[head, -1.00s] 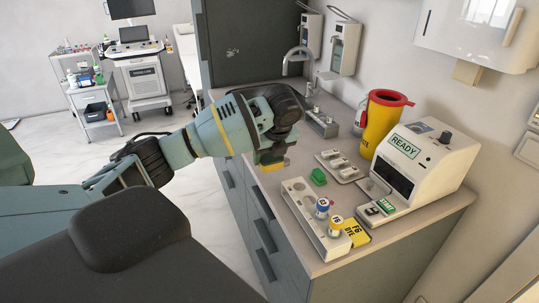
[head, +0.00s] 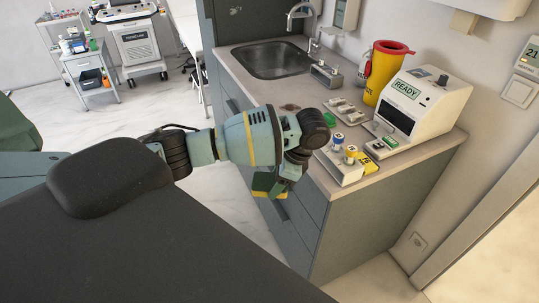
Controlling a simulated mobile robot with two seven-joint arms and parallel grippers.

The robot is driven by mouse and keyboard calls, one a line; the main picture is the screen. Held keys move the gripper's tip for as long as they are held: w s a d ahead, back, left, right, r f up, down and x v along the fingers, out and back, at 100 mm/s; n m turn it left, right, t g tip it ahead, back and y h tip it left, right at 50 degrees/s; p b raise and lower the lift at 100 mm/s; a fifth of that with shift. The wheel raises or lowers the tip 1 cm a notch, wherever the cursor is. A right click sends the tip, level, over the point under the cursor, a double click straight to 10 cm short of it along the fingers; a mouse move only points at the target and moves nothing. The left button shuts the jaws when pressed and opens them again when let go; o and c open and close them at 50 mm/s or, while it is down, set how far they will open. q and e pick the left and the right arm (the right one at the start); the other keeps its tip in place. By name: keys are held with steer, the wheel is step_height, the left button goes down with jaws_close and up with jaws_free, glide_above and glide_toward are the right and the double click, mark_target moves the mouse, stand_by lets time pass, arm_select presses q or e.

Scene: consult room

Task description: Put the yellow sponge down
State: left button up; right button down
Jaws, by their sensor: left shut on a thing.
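My left gripper (head: 270,182) points down at the middle of the head view and is shut on the yellow sponge (head: 262,194). Only a small yellow part of the sponge shows below the fingers; the gripper hides the rest. Gripper and sponge show against the drawer fronts, left of the front edge of the counter (head: 290,104). The sponge does not appear to rest on anything. My right gripper is not in view.
A sink (head: 272,60) lies at the counter's far end. A white rack (head: 345,172) with capped vials, a metal tray (head: 345,110), a white READY device (head: 432,105) and a yellow bin (head: 385,72) crowd the right side. Bare counter shows between sink and trays.

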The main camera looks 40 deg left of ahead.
arm_select(q)
steer(key=s+d+f+n+g+h, duration=0.1)
steer(key=s+d+f+n+h, duration=0.1)
steer(key=s+d+n, duration=0.3)
steer(key=s+d+f+n+g+h, duration=0.1)
steer(key=s+d+f+n, duration=0.3)
steer(key=s+d+n, duration=0.1)
steer(key=shift+s+f+n+h, duration=0.25)
steer(key=shift+n+h, duration=0.15)
steer(key=shift+n, duration=0.4)
steer(key=shift+w, duration=0.1)
